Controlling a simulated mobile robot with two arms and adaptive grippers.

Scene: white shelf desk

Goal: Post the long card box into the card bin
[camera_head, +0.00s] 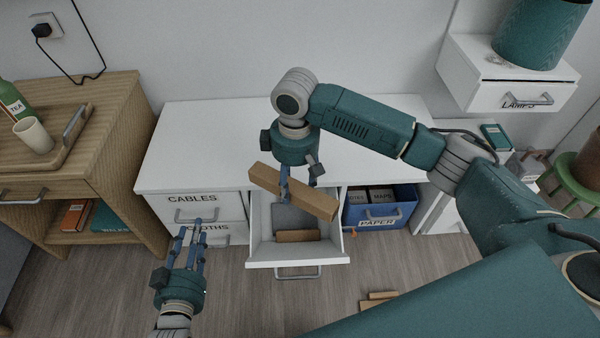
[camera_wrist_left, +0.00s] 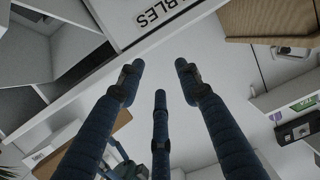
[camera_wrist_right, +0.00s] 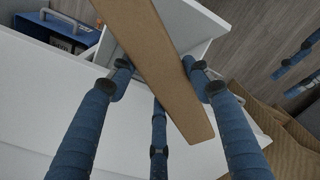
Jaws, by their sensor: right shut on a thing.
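The long card box (camera_head: 318,203) is a plain brown bar. My right gripper (camera_head: 299,186) is shut on it and holds it tilted above an open white drawer (camera_head: 332,252). In the right wrist view the box (camera_wrist_right: 150,50) runs between the blue fingers (camera_wrist_right: 168,82). Inside the drawer lie a smaller brown card piece (camera_head: 297,236) and a grey item (camera_head: 290,218). I cannot tell whether this drawer is the card bin; its front label is not readable. My left gripper (camera_head: 192,235) is open and empty, left of the drawer and in front of the CABLES drawer (camera_head: 197,205).
A blue PAPER bin (camera_head: 376,223) stands right of the open drawer. More brown card pieces (camera_head: 378,301) lie on the floor. A wooden cabinet (camera_head: 110,170) with a tray, cup and bottle stands at left. The white desk top (camera_head: 215,125) is clear.

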